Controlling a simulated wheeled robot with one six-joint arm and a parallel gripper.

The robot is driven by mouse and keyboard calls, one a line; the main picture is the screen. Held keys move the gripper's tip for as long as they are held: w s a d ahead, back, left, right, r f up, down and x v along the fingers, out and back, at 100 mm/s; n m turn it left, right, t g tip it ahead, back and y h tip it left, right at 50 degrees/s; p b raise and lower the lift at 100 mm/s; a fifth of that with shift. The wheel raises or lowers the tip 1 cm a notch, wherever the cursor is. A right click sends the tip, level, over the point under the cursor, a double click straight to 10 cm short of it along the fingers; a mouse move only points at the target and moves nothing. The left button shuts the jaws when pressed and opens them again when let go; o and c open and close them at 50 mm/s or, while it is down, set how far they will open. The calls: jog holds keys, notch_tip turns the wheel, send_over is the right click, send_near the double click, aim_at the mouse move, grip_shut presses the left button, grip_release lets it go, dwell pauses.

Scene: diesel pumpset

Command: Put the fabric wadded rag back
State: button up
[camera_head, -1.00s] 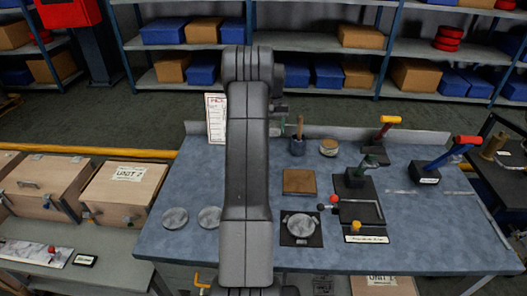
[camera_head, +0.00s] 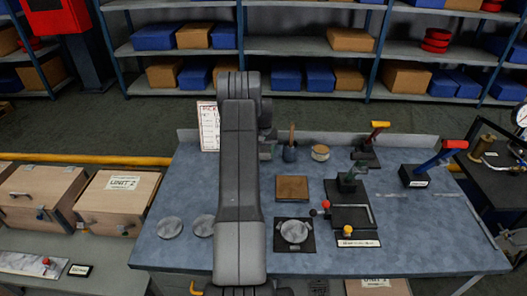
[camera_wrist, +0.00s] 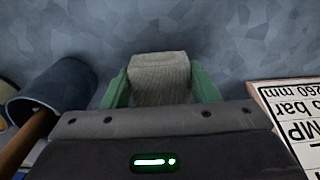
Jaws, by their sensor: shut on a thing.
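In the wrist view, my gripper (camera_wrist: 161,88) has two green fingers shut on a grey-beige fabric wadded rag (camera_wrist: 160,72). The rag sits between the fingertips, over the blue-grey bench top (camera_wrist: 210,30). I cannot tell whether it touches the bench. In the head view, my gripper (camera_head: 267,150) is low behind my arm, left of a dark cup (camera_head: 290,154). The rag is hidden there. In the wrist view the cup (camera_wrist: 50,88) is at the left and the printed board (camera_wrist: 295,105) at the right.
A round tin (camera_head: 320,153) stands right of the cup. A brown square block (camera_head: 292,190) and a black pad (camera_head: 294,247) with a disc are nearer. Lever tools (camera_head: 350,181) stand at the right. Two grey discs (camera_head: 170,228) lie left of my arm. The bench's left middle is clear.

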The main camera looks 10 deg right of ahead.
jog(key=shift+f, duration=0.15)
jog(key=o, duration=1)
jog(key=shift+o, duration=0.2)
notch_tip(320, 180, up, 12)
jog(key=b, duration=0.2)
jog(key=shift+r, duration=0.2)
